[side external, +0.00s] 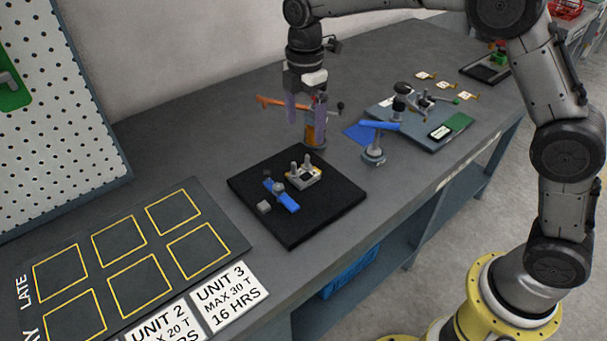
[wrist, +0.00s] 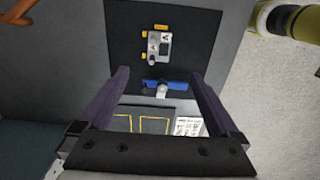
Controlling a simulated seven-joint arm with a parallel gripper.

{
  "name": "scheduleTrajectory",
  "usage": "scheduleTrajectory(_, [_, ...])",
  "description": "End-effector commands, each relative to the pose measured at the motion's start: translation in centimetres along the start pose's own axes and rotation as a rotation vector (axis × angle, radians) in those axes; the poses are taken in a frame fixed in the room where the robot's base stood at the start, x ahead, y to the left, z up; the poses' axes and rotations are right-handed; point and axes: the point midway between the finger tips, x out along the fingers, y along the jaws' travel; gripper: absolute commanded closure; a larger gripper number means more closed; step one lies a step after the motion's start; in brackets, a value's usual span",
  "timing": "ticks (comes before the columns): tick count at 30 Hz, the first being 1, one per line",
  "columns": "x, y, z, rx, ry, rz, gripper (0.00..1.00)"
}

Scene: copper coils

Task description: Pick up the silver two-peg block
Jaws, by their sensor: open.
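The silver two-peg block (side external: 303,176) sits on a black square mat (side external: 331,208), with its two pegs pointing up. In the wrist view the block (wrist: 160,45) lies beyond my fingertips, near the middle of the black mat (wrist: 205,22). My gripper (side external: 307,108) is open and empty, well above the bench and behind the mat in the side view. In the wrist view its two purple fingers (wrist: 157,90) are spread wide. A blue piece with a grey knob (side external: 283,196) lies beside the block on the mat, next to a small grey block (side external: 264,208).
An orange-armed stand (side external: 316,135) rises behind the mat, close to my gripper in the side view. A blue-topped stand (side external: 374,150) and a grey board of parts (side external: 420,120) are to the right. A dark board with yellow squares (side external: 203,222) lies left.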

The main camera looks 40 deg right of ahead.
Motion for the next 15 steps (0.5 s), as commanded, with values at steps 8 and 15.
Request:
scheduleTrajectory(8, [4.3, -0.2, -0.2, -0.003, -0.002, -0.01, 0.03])
scheduleTrajectory(15, [8.0, -0.1, -0.1, -0.002, -0.002, -0.007, 0.03])
